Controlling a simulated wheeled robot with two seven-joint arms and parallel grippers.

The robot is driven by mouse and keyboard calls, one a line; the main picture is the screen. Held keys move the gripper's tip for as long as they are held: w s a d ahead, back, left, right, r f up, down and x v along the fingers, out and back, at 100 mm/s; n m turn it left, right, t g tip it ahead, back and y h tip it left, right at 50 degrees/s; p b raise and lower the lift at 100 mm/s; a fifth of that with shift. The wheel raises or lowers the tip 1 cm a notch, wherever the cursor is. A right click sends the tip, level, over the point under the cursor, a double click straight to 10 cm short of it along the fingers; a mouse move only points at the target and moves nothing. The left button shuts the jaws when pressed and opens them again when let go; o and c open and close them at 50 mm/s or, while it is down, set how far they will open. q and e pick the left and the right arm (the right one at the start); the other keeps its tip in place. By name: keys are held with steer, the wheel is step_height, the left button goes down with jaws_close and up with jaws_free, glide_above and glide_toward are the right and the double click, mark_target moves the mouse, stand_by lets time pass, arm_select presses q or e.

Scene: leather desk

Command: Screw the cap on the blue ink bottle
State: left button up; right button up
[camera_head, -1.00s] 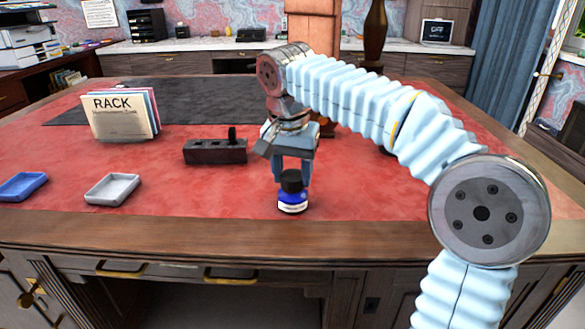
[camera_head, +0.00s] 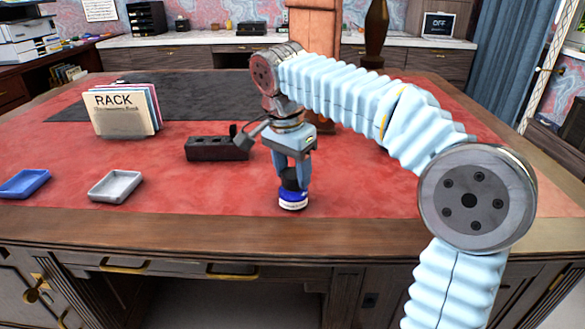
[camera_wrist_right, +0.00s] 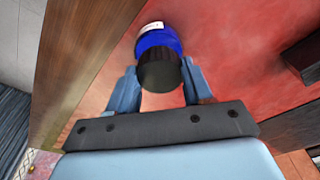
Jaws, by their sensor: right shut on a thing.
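The blue ink bottle (camera_head: 293,200) stands upright on the red desk top near its front edge, with a white label at its base. A black cap (camera_head: 289,184) sits on top of the bottle; whether it is tight cannot be told. My right gripper (camera_head: 292,178) points down from above, its light-blue fingers shut on the cap. In the right wrist view the fingers flank the dark cap (camera_wrist_right: 161,75), and the blue bottle (camera_wrist_right: 157,38) shows beyond it. My left gripper is not in view.
A grey tray (camera_head: 116,186) and a blue tray (camera_head: 24,183) lie farther left. A rack of folders (camera_head: 123,110) stands behind them. The desk around the bottle is mostly clear.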

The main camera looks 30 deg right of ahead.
steer(key=m, duration=0.3)
steer(key=shift+g, duration=0.3)
steer(key=m, duration=0.4)
steer(key=shift+w, duration=0.1)
steer(key=shift+g, duration=0.3)
steer(key=m, duration=0.4)
steer(key=shift+f, duration=0.1)
steer(key=m, duration=0.3)
steer(key=shift+g, duration=0.4)
steer(key=shift+m+y, duration=0.3)
steer(key=shift+m, duration=0.3)
